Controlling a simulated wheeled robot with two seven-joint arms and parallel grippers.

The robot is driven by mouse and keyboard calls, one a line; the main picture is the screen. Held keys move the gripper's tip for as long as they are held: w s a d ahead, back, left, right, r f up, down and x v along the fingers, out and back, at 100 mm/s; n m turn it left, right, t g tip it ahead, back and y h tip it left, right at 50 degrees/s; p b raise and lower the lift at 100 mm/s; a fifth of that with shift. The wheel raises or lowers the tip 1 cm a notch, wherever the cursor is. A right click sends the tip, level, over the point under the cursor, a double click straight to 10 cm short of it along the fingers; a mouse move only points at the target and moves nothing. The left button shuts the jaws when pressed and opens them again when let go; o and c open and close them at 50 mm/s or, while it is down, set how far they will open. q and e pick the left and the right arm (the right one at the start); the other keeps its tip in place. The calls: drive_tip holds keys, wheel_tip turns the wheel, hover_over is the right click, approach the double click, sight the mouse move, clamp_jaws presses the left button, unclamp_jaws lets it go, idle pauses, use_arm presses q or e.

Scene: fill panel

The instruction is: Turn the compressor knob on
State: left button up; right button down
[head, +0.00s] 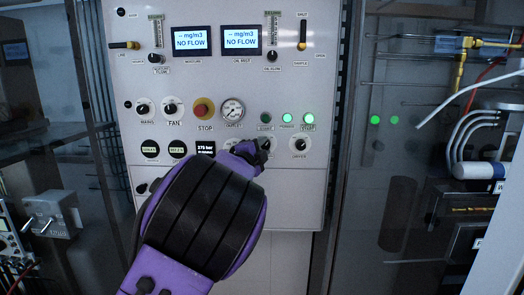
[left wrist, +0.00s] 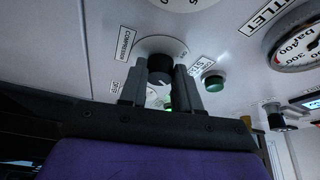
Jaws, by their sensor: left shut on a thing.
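The knob is mostly hidden there. My right gripper is not in view.
The outlet gauge (head: 233,109), red stop button (head: 203,109) and dryer knob (head: 300,144) are near my gripper. Green lamps (head: 287,118) are lit above it. Two screens (head: 195,41) read NO FLOW. Pipes and tubes (head: 470,140) are at the right.

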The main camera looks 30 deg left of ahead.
use_arm(q)
drive_tip(key=shift+r+m+g, duration=0.15)
drive_tip(key=shift+m+g, duration=0.35)
drive_tip(key=shift+m, duration=0.7)
drive_tip(key=o, duration=1.1)
drive_tip(key=shift+c, duration=0.2)
drive_tip(key=shift+d, duration=0.1)
